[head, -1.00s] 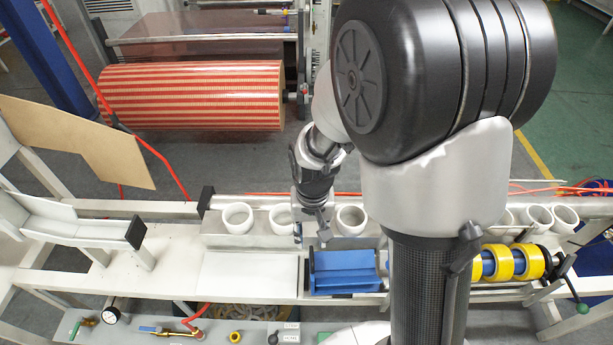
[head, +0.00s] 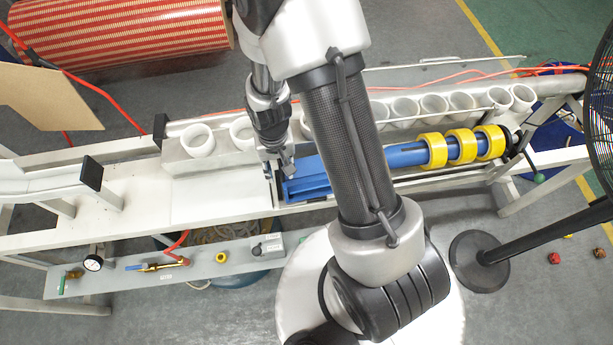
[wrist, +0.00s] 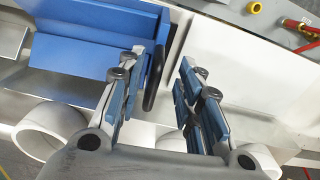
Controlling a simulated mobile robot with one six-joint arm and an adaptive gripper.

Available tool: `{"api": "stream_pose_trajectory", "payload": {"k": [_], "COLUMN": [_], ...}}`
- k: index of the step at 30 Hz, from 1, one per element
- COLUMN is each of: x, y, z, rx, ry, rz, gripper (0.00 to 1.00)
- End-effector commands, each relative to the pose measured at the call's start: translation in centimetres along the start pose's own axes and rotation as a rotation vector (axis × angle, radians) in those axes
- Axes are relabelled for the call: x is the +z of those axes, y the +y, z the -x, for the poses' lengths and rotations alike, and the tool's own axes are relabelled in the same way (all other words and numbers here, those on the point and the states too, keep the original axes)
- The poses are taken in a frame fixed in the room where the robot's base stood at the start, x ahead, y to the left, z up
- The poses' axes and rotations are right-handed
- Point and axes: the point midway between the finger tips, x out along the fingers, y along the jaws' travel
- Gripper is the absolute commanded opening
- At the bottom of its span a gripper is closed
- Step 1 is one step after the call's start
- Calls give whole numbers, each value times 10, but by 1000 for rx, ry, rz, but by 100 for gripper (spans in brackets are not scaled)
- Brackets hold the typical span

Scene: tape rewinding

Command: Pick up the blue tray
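The blue tray (head: 305,184) lies on the white bench, partly hidden by my arm in the head view. Its left end has a black upright piece. My gripper (head: 284,172) hangs at this left end in the head view. In the wrist view the blue tray (wrist: 90,50) fills the upper left. My gripper (wrist: 160,70) is open there, its two fingers apart. The tray's black end piece (wrist: 156,80) shows between the fingers, closer to the left one. I cannot tell whether a finger touches it.
A blue roller (head: 405,155) with yellow tape rolls (head: 459,145) lies right of the tray. A row of white rings (head: 198,141) lines the bench's back edge. The white bench top (head: 205,190) left of the tray is clear. A black fan (head: 480,262) stands at the right.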

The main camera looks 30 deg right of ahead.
Motion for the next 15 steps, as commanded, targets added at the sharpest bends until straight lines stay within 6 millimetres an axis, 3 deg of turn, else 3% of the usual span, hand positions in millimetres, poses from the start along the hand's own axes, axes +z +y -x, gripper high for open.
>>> {"api": "stream_pose_trajectory", "payload": {"k": [9,15], "x": [-1,-2], "y": [6,6], "z": [-46,-48], "rx": [1,0], "ry": [-4,-1], "rz": [-1,-1], "gripper": [33,33]}}
